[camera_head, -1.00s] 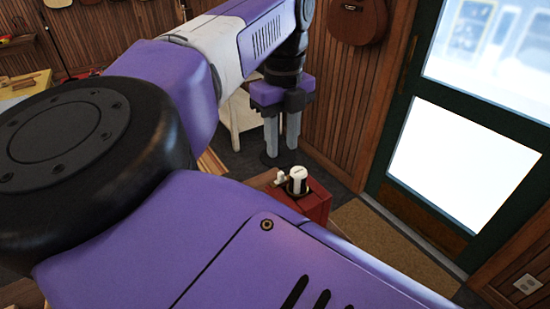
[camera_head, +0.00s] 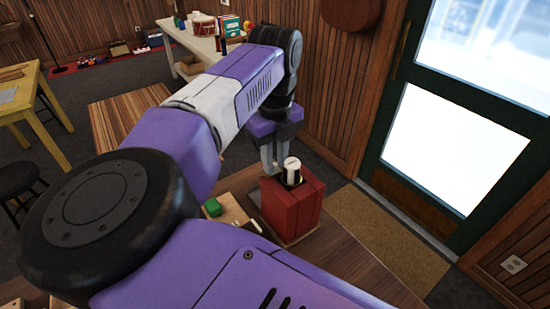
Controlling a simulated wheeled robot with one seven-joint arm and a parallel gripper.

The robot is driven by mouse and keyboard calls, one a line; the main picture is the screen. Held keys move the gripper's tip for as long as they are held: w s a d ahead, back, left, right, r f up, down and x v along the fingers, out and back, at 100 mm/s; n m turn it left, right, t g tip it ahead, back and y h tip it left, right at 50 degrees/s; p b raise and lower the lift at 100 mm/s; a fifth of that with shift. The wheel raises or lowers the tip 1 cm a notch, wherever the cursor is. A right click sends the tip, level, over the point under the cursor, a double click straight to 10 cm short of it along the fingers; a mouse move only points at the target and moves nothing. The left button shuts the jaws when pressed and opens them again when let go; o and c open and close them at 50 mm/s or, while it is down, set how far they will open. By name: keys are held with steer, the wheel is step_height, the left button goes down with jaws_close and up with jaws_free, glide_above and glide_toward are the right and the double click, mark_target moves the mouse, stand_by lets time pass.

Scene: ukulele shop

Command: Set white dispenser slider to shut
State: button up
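A small upright cylinder (camera_head: 292,164) with a white top and dark lower part stands on a red box (camera_head: 292,208). It is the only thing here that looks like the white dispenser. Its slider cannot be made out in this view. My gripper (camera_head: 275,163) points down just behind and left of the cylinder. Its two grey fingers show a gap between them, and nothing is seen held. The fingertips are partly hidden behind the red box and cylinder, so I cannot tell whether they touch anything.
The red box stands on a wooden table (camera_head: 345,262). A green block (camera_head: 213,207) and pale wooden pieces (camera_head: 236,212) lie left of it. A green-framed door (camera_head: 455,140) is at the right. My arm hides much of the table.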

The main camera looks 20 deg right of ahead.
jaws_close()
stand_by(1.2)
